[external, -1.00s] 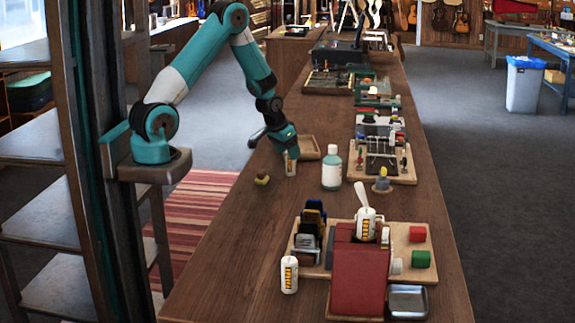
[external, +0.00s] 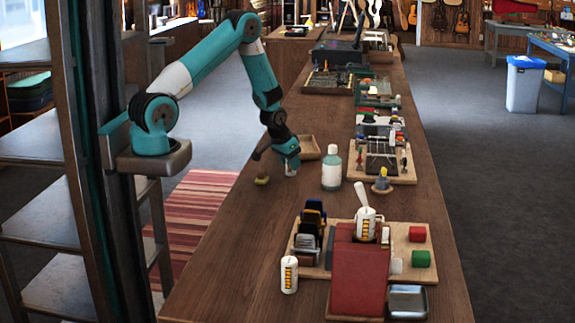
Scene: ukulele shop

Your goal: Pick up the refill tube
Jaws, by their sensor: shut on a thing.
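My gripper (external: 289,162) points down at the left side of the long wooden counter, just left of a green-and-white bottle. A similar white tube (external: 289,275) stands upright near the front, and another (external: 366,226) stands behind the red block.
The green-and-white bottle (external: 331,170) stands close on the right. A small yellowish thing (external: 262,180) lies to the left and a shallow wooden tray (external: 310,147) is behind. A red block (external: 360,280) and a metal dish (external: 407,302) are in front. The counter's front left is clear.

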